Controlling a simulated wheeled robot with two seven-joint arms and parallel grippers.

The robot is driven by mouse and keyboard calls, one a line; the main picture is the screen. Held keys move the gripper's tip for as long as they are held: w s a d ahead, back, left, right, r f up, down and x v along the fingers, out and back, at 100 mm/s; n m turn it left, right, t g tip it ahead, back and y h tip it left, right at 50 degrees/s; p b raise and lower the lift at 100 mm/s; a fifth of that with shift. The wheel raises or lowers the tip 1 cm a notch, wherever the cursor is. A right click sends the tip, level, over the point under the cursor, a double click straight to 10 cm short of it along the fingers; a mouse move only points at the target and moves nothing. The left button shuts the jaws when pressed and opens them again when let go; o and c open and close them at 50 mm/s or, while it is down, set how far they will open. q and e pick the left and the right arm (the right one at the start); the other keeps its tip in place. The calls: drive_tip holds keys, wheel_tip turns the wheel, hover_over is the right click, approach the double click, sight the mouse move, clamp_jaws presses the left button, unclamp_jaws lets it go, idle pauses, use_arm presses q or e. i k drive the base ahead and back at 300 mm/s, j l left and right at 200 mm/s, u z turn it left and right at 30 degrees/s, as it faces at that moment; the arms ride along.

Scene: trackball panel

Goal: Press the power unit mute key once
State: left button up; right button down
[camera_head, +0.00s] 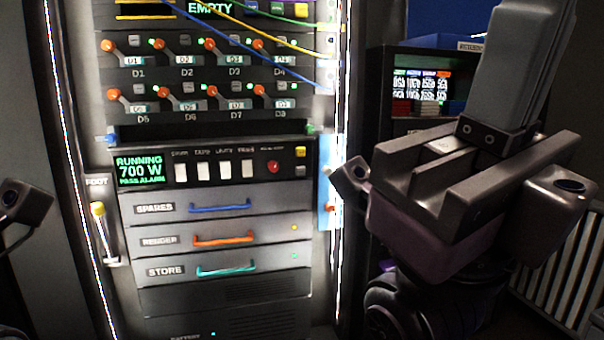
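The power unit (218,172) is a dark panel in the rack, with a green display (140,169) reading RUNNING, 700 W and a smaller alarm line. It carries several white switches (224,169), a red round button (273,167), a yellow key (300,151) and a grey key (300,171). Key lettering is too small to read, so I cannot tell which is mute. My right gripper (456,182) is right of the rack, its two fingers wide apart and empty, touching no key. One part of my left gripper (25,203) shows at the left edge; the rest is out of view.
Below are drawers marked SPARES (210,207), RENDER (212,239) and STORE (214,269) with protruding handles. Above are rows of orange-knobbed modules (205,98) and loose cables (262,75). A lever marked FOOT (103,232) stands at left. The unit's front looks unobstructed.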

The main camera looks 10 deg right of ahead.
sight(299, 171)
drive_tip(key=i+l, duration=0.1)
drive_tip(key=i, duration=0.75)
drive_tip(key=l+z, duration=0.05)
